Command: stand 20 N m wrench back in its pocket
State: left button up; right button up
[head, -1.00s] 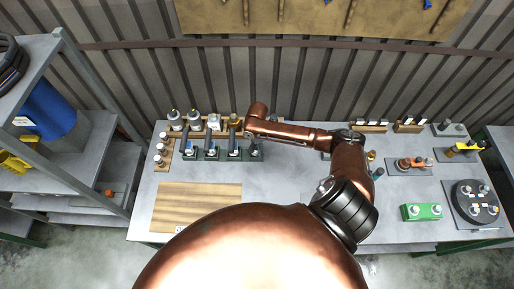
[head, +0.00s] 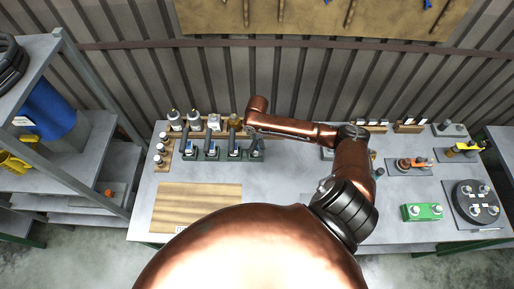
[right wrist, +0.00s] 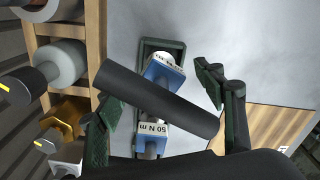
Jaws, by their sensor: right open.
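A green rack (head: 221,156) stands on the table, holding several torque wrenches with dark handles and blue label blocks. My right gripper (head: 257,147) is at the rack's right end in the head view. In the right wrist view my right gripper (right wrist: 165,108) is open, with one finger on each side of a dark wrench handle (right wrist: 155,98). That handle slants across the view, apart from the right finger; contact at the left finger is unclear. Behind it are blue blocks, one reading 50 N m (right wrist: 152,128). The handle's own label and lower end are hidden. My left gripper is out of view.
A wooden board (head: 197,205) lies in front. A green block (head: 422,212) and a dark round fixture (head: 477,202) sit at the right. The table middle is partly covered by my arm.

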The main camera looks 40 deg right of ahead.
notch_tip(320, 180, up, 8)
jog(key=shift+r, duration=0.2)
